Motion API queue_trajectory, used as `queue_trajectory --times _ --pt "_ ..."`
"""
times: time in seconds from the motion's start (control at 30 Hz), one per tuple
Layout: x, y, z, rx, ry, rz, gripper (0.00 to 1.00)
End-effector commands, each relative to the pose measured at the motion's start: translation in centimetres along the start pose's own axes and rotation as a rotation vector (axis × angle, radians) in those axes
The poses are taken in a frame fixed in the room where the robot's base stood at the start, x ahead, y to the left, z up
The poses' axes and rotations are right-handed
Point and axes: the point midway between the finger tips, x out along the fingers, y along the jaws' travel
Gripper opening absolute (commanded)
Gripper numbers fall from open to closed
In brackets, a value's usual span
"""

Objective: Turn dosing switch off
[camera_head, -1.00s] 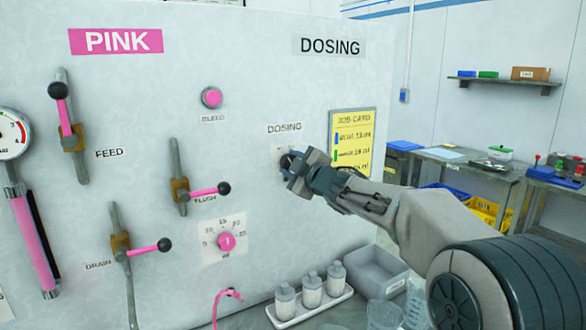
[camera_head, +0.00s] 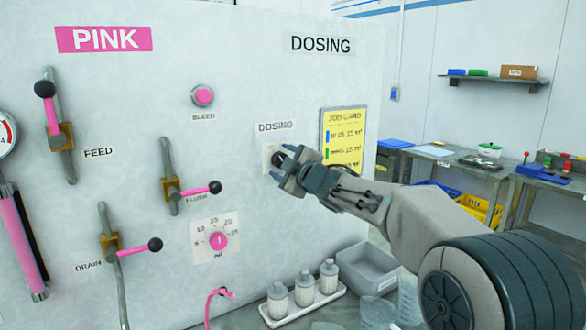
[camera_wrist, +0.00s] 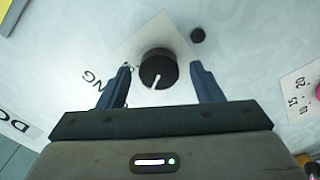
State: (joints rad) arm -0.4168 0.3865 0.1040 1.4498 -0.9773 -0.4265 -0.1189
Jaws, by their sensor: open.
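The dosing switch is a black round knob with a white pointer line, on a white plate on the panel; in the wrist view the knob (camera_wrist: 158,68) sits between my two fingers. In the head view the knob (camera_head: 278,158) is partly hidden by my gripper (camera_head: 283,168). In the wrist view my gripper (camera_wrist: 160,85) is open, with one finger on each side of the knob and a gap on both sides. The "DOSING" label (camera_head: 275,127) is just above the knob in the head view. The pointer line slants toward the gripper's palm in the wrist view.
The panel also carries a pink bleed button (camera_head: 203,96), a flush lever (camera_head: 190,190), a pink dial (camera_head: 218,241) and a yellow job card (camera_head: 343,138). Bottles on a white tray (camera_head: 300,312) and a grey bin (camera_head: 363,270) stand below my arm.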

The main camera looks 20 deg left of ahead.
Motion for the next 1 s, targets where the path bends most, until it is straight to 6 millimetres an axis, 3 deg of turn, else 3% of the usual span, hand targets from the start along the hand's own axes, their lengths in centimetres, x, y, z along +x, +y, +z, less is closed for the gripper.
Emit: queue_trajectory --times 0.17,0.7,1.0 --pt "-2.0 -0.1 0.1 0.0 -0.001 0.001 0.59" --pt "-11.7 -0.1 -0.1 -0.002 0.0 0.0 0.59" --pt "-13.6 -0.1 -0.1 -0.001 0.001 -0.001 0.59"
